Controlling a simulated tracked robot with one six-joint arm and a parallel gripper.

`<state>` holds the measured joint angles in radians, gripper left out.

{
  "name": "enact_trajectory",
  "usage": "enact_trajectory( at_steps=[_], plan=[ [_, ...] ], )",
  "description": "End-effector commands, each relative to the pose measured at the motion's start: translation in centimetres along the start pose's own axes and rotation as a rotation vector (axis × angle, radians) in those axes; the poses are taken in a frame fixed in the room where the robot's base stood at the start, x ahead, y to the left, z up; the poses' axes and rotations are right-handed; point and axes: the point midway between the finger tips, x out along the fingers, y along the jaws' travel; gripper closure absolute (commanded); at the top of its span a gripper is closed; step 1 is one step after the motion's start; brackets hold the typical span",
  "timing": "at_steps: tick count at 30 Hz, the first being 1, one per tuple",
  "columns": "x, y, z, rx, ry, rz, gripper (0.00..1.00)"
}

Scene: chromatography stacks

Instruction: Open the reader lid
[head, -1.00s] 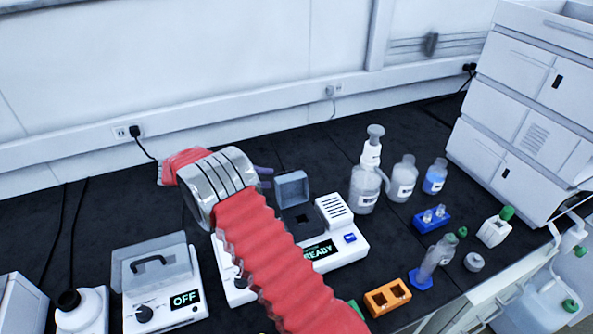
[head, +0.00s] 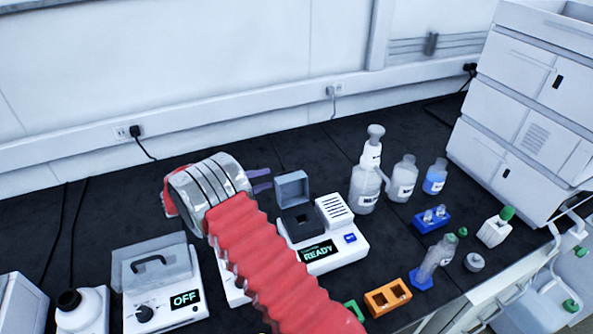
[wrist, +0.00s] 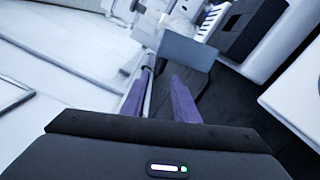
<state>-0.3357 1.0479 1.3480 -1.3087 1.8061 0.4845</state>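The reader (head: 345,255) is a white device on the dark bench with a READY display. Its grey-blue lid (head: 291,186) stands raised at the back of a dark square well (head: 301,220), so the lid is open. In the wrist view the lid (wrist: 187,50) is a grey panel just beyond my fingertips. My gripper (head: 267,180) is left of the lid, its purple fingers pointing toward it with a small gap. In the wrist view my gripper (wrist: 161,76) has its fingers apart with nothing between them.
A white device with an OFF display (head: 185,299) stands to the left. Bottles (head: 366,189), a blue rack (head: 432,220) and an orange rack (head: 387,298) stand to the right. A tall white instrument stack (head: 520,110) is at the far right. The wall is behind.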

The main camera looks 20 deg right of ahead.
Motion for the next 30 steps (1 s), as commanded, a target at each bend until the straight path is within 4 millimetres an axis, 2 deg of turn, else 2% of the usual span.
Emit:
enact_trajectory(
  at_steps=[12,21,30],
  plan=[
    [6.4,0.0,0.1,0.0,-0.002,-0.001,0.73],
    [10.6,0.0,0.0,0.001,0.001,0.0,0.73],
    [11.8,0.0,0.0,0.001,0.002,0.001,0.73]
  ],
)
